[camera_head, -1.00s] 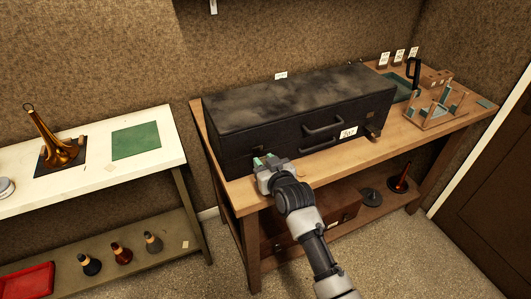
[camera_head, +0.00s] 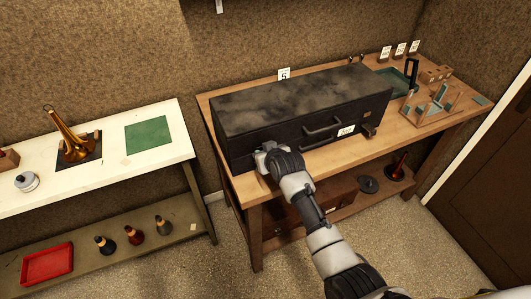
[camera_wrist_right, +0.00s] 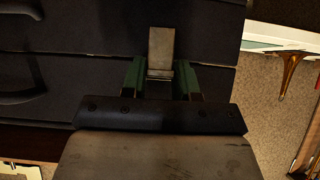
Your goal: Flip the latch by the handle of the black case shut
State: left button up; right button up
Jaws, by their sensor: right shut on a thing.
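The black case (camera_head: 285,108) lies on the wooden bench with its lid down. Its handle (camera_head: 322,131) is on the front face, and it also shows at the left of the right wrist view (camera_wrist_right: 20,85). A brass-coloured latch (camera_wrist_right: 161,46) stands across the seam, its plate pointing up in that view. My right gripper (camera_head: 262,155) is at the left part of the case's front. In the wrist view its green fingers (camera_wrist_right: 160,82) are on either side of the latch's lower part, shut on it. Another latch (camera_head: 368,130) is at the front right. My left gripper is not in view.
The wooden bench (camera_head: 420,130) holds a small wooden rack (camera_head: 435,108) and a green tray (camera_head: 392,82) at right. A white table (camera_head: 110,180) with a brass horn (camera_head: 72,140) stands at left. A number card (camera_head: 284,74) stands behind the case.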

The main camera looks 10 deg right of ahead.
jog(key=o, duration=0.9)
jog(key=b+v, duration=0.1)
jog(key=v, duration=0.9)
jog(key=shift+s+r, duration=0.2)
jog(key=shift+s, duration=0.1)
jog(key=shift+b, duration=0.3)
